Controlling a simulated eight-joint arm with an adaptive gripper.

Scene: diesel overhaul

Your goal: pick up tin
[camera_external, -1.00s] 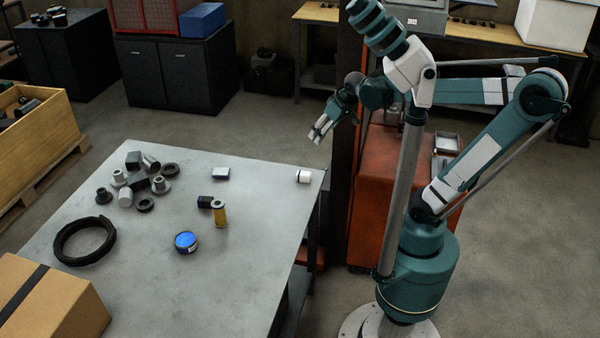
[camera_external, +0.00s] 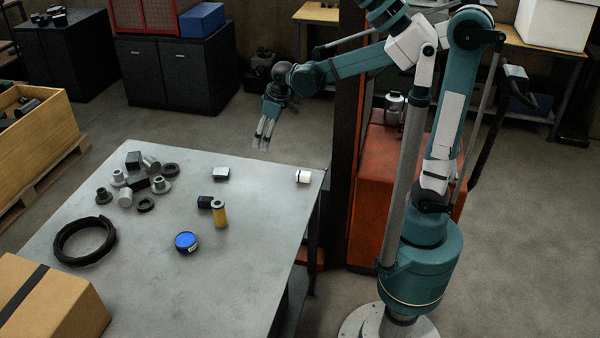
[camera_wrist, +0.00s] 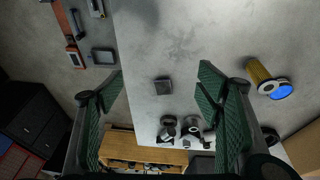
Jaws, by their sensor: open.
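The tin, a short round can with a blue lid (camera_external: 186,242), stands on the grey table near its middle. In the wrist view, a blue disc (camera_wrist: 282,91) at the right, beside a yellow cylinder, appears to be the tin. My gripper (camera_external: 262,146) is in the air above the far edge of the table, well apart from the tin. Its green-padded fingers are spread with nothing held between them in the wrist view (camera_wrist: 161,72).
A yellow cylinder (camera_external: 219,215) and a black block (camera_external: 204,202) stand just right of and behind the tin. A black ring (camera_external: 85,241) and cardboard box (camera_external: 55,305) are left. The table's front right is clear.

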